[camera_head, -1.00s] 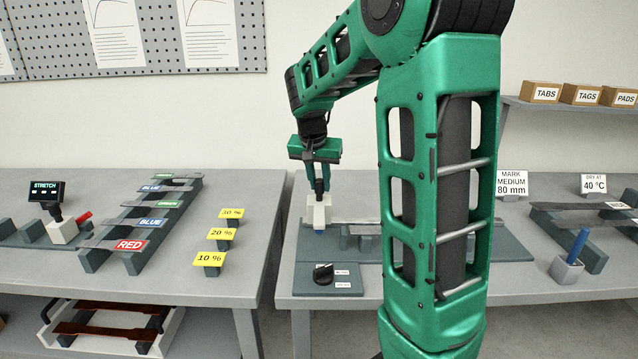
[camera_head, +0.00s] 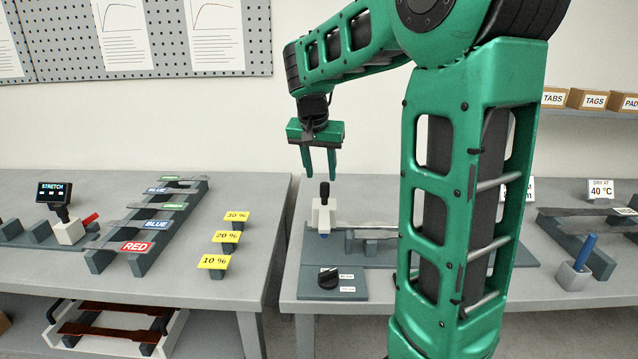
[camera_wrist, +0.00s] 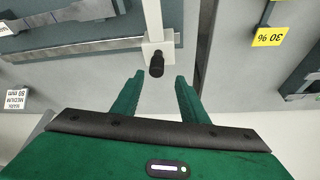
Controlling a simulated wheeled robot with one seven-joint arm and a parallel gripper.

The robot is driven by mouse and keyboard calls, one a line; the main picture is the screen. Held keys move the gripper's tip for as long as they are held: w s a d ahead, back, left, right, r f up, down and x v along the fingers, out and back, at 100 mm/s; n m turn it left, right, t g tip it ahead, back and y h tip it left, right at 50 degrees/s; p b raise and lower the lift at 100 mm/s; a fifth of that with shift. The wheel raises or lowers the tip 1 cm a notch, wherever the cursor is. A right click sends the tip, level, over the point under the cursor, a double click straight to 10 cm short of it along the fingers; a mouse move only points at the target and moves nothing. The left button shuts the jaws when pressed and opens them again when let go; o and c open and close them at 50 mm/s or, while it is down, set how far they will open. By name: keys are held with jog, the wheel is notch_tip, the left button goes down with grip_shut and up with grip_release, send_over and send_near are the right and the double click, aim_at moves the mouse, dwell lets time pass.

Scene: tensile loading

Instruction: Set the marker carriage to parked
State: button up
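The marker carriage (camera_head: 323,216) is a white block with a black knob (camera_head: 324,190) on top. It stands at the left end of the rail on a dark grey base plate (camera_head: 470,253) on the right bench. My gripper (camera_head: 320,175) is open and empty above the knob, with clear space between its fingertips and the knob. In the wrist view the carriage (camera_wrist: 152,22) and its black knob (camera_wrist: 156,65) lie beyond the two green open fingers (camera_wrist: 155,85). My arm hides part of the rail in the head view.
A black dial (camera_head: 328,278) with small labels sits in front of the carriage. Yellow percent signs (camera_head: 227,237) and a rack of coloured-label strips (camera_head: 137,246) stand on the left bench. A gap separates the benches. A blue-handled tool in a holder (camera_head: 571,275) stands at right.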

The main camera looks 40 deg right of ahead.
jog(key=shift+v, duration=2.3)
jog(key=s+a+f+n+g+y, duration=0.1)
jog(key=s+f, duration=0.3)
jog(key=s, duration=0.6)
jog(key=s+a+f+n+y, duration=0.1)
jog(key=s+a+f, duration=0.2)
jog(key=s, duration=0.7)
jog(key=s+a+f+n+g+y, duration=0.1)
jog(key=s+a+f+n, duration=0.1)
jog(key=s+f, duration=0.5)
jog(key=s, duration=0.3)
jog(key=shift+s+a+f+g+y, duration=0.25)
jog(key=shift+s+a+g+y, duration=0.05)
jog(key=shift+s+a+y, duration=0.1)
jog(key=shift+w, duration=0.2)
jog(key=shift+w+f, duration=0.25)
jog(key=shift+w, duration=0.25)
